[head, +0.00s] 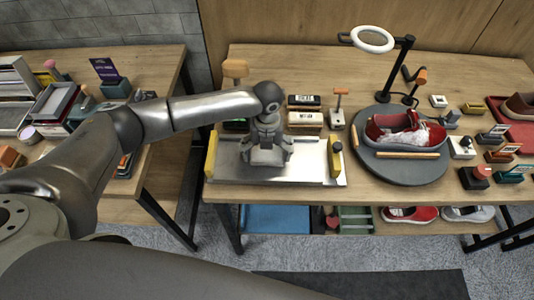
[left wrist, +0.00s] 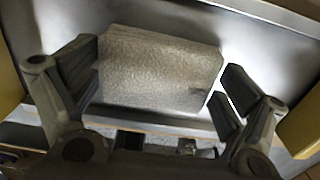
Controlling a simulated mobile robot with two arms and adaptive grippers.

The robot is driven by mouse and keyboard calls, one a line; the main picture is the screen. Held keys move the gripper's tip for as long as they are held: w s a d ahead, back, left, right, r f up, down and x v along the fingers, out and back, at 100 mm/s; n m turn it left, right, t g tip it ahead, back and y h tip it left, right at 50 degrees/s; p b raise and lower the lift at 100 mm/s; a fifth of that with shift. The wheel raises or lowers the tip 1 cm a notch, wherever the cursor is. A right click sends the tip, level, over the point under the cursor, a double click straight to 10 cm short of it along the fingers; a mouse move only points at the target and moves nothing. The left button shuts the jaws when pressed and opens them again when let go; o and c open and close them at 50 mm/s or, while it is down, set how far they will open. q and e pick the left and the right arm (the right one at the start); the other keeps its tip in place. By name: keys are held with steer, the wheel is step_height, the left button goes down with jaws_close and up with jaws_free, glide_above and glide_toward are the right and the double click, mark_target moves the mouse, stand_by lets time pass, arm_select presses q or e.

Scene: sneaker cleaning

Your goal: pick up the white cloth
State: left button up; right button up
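The white cloth (left wrist: 160,68) is a folded, roughly rectangular, grey-white textured block in the left wrist view. It lies on a shiny metal tray (head: 311,160) with yellow ends. In the left wrist view, the left gripper (left wrist: 155,90) is open, with one finger on each side of the cloth. A narrow gap shows beside the right finger; contact at the left finger is unclear. My right gripper is not in view.
Several small blocks and brushes (head: 305,118) stand behind the tray. A round grey turntable (head: 402,172) with a red and white sneaker (head: 405,132) is to the right, near a ring lamp (head: 372,39). A second table (head: 165,58) with boxes stands at left.

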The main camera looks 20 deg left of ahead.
mark_target(267, 152)
arm_select(q)
steer(key=c, duration=0.5)
steer(key=shift+o, duration=0.2)
steer(key=shift+r, duration=0.15)
steer(key=shift+r+b, duration=0.5)
steer(key=shift+r, duration=0.1)
steer(key=shift+w+r+b, duration=0.1)
steer(key=shift+r+b, duration=0.35)
steer(key=shift+r, duration=0.4)
steer(key=d+r, duration=0.1)
steer(key=d+r+b, duration=0.1)
steer(key=d+r, duration=0.1)
steer(key=s+d+r, duration=0.1)
steer(key=d+r, duration=0.1)
steer(key=shift+r, duration=0.25)
steer(key=s+d+r+b, duration=0.1)
steer(key=d+r, duration=0.3)
steer(key=d, duration=0.5)
steer(key=shift+s+r+b, duration=0.2)
steer(key=shift+s+b, duration=0.05)
steer(key=shift+b, duration=0.55)
steer(key=shift+a, duration=0.1)
